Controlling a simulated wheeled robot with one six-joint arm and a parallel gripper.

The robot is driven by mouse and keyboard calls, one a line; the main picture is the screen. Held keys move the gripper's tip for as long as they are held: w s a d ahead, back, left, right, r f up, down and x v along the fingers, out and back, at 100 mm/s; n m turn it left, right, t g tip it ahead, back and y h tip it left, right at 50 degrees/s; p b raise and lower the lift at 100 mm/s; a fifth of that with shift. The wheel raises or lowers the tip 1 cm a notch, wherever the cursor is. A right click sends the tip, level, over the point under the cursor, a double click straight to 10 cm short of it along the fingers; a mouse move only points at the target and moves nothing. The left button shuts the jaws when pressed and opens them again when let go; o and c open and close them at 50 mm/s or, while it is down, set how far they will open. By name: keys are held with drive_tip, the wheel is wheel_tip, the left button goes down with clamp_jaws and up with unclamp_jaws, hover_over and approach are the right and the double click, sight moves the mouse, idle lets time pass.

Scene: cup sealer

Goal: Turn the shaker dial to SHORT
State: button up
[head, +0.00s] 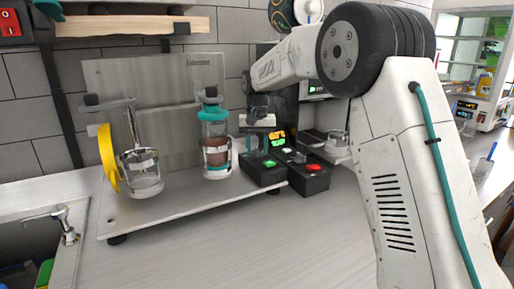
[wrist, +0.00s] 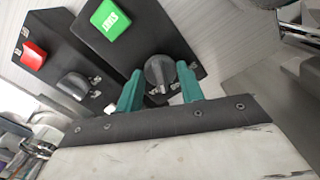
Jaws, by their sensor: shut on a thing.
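A dark round dial (wrist: 160,72) with a raised grip sits on the black control box with a green button (wrist: 112,20). My gripper (wrist: 159,86) has its two teal fingers on either side of this dial, shut on it. In the head view my gripper (head: 261,143) reaches down over the green-button box (head: 262,174), and the fingers partly hide the dial there. A second dial (wrist: 73,85) sits on the neighbouring box with a red button (wrist: 34,55). I cannot read the dial's marks or its setting.
The front counter is clear.

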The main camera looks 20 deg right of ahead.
drive_tip(key=n, duration=0.3)
drive_tip(key=shift+n, duration=0.4)
drive_tip(key=n, duration=0.4)
drive_tip(key=shift+n, duration=0.3)
drive_tip(key=n, duration=0.4)
drive_tip(key=shift+d, duration=0.1)
drive_tip(key=shift+w+n, duration=0.1)
drive_tip(key=shift+n, duration=2.3)
drive_tip(key=o, duration=1)
drive_tip(key=shift+r, duration=0.1)
